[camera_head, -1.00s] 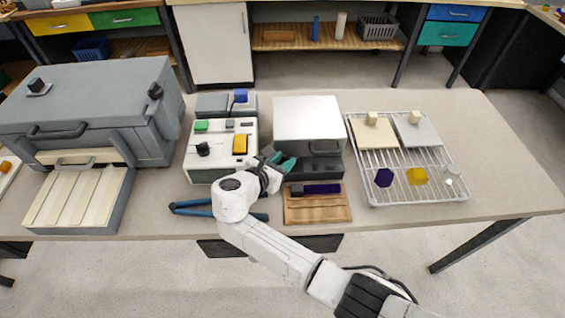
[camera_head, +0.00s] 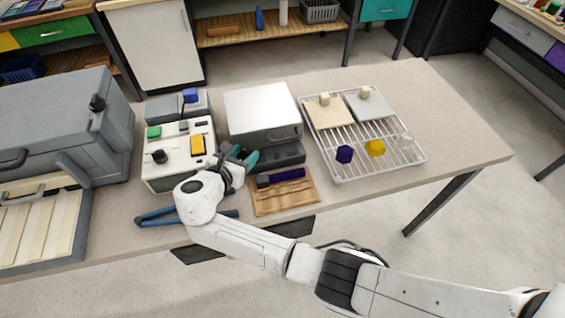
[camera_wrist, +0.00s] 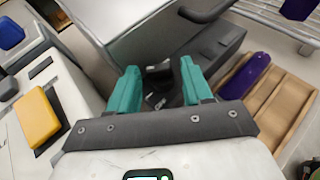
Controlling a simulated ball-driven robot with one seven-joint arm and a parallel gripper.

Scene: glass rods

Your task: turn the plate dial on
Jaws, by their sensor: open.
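A silver-topped box (camera_head: 262,108), likely the plate, stands mid-table with a dark grey block (camera_head: 284,154) along its front. In the wrist view the block (camera_wrist: 222,62) is ahead of my gripper. A small dark part with light marks (camera_wrist: 158,98) shows between the fingers; I cannot tell if it is the dial. A black knob (camera_head: 160,156) is on the white control box (camera_head: 168,178), left of my gripper. My gripper (camera_head: 240,154) has teal fingers, open and apart, low at the block's left end. They also show in the wrist view (camera_wrist: 160,82). Contact cannot be told.
The control box carries a yellow switch (camera_head: 197,145) and green button (camera_head: 154,132). A wooden rack with a purple piece (camera_head: 288,174) lies right of my gripper. Blue-handled tongs (camera_head: 156,215) lie under my arm. A wire rack (camera_head: 385,165) stands right; bare table lies beyond it.

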